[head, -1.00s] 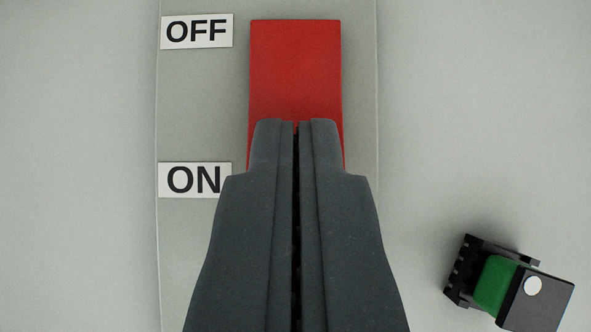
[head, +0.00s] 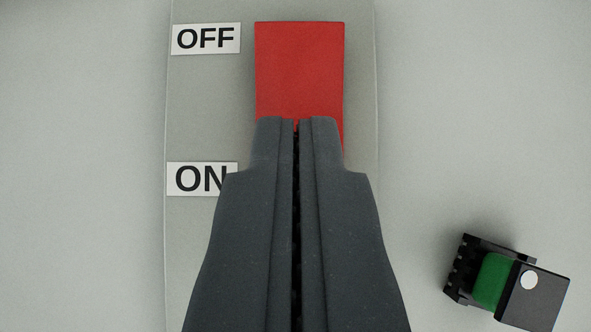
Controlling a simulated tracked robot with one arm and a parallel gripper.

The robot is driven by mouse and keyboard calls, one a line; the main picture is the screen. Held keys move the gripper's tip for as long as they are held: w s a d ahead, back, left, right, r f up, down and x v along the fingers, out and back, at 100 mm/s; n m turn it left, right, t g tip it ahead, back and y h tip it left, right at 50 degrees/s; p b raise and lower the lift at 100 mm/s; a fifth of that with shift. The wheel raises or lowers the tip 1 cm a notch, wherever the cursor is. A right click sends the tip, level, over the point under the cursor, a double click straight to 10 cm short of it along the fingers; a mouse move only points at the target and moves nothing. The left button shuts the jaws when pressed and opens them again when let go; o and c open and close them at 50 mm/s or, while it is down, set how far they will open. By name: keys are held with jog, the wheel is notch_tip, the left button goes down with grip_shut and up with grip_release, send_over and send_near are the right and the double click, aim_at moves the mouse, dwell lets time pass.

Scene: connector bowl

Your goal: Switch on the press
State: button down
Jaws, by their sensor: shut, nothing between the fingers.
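The press switch is a red rectangular rocker (head: 299,70) on a grey-green panel (head: 205,110). Its upper part shows in the head view; its lower part is hidden behind my gripper (head: 296,122). A white OFF label (head: 206,39) sits left of the rocker's upper end. A white ON label (head: 200,179) sits lower on the left, its right edge partly covered by my gripper. My gripper is shut and empty, with its fingertips over the lower part of the red rocker. I cannot tell whether they touch it.
A black connector block with a green part and a white dot (head: 491,281) lies at the lower right on the pale grey surface (head: 470,100). The surface left of the panel is clear.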

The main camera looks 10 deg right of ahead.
jog(key=shift+r, duration=0.35)
jog(key=shift+r+p, duration=0.3)
jog(key=shift+r, duration=0.1)
jog(key=p+v, duration=0.2)
jog(key=v, duration=1)
jog(key=shift+s+p, duration=0.2)
jog(key=shift+p, duration=0.2)
jog(key=shift+a, duration=0.15)
